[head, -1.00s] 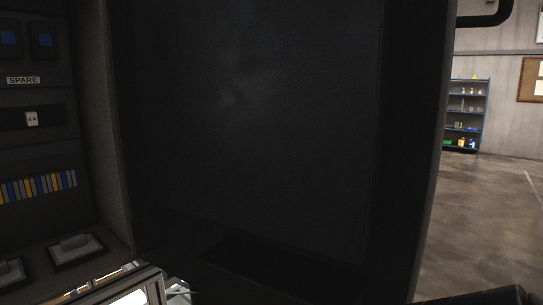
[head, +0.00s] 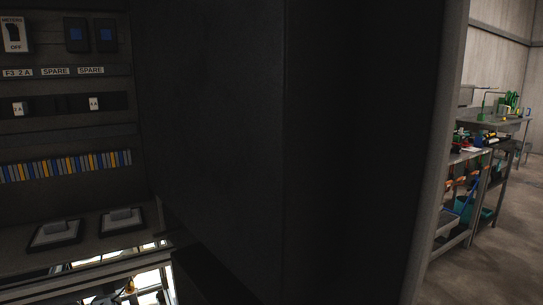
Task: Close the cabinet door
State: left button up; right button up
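The cabinet door (head: 220,120) is open and fills the middle of the head view as a large dark panel. Its lighter outer edge (head: 440,150) runs down the right side of the panel. To the left is the cabinet's inside (head: 65,135), with switches, "SPARE" labels and a row of blue, yellow and grey terminals. Neither of my grippers shows in the head view. Any handle on the door is hidden from here.
Right of the door, a grey workbench (head: 492,118) with tools and bins stands on the concrete floor (head: 480,280). Floor is clear at the lower right. A bright opening (head: 145,283) shows below the cabinet's inside.

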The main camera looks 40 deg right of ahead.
aim_at(296, 152)
jog(key=k+l, duration=0.1)
jog(key=l, duration=0.2)
jog(key=k+l+u, duration=0.1)
jog(key=l, duration=0.2)
jog(key=k+l, duration=0.15)
jog(key=l, duration=0.4)
jog(key=i+l+u, duration=0.15)
jog(key=l, duration=0.3)
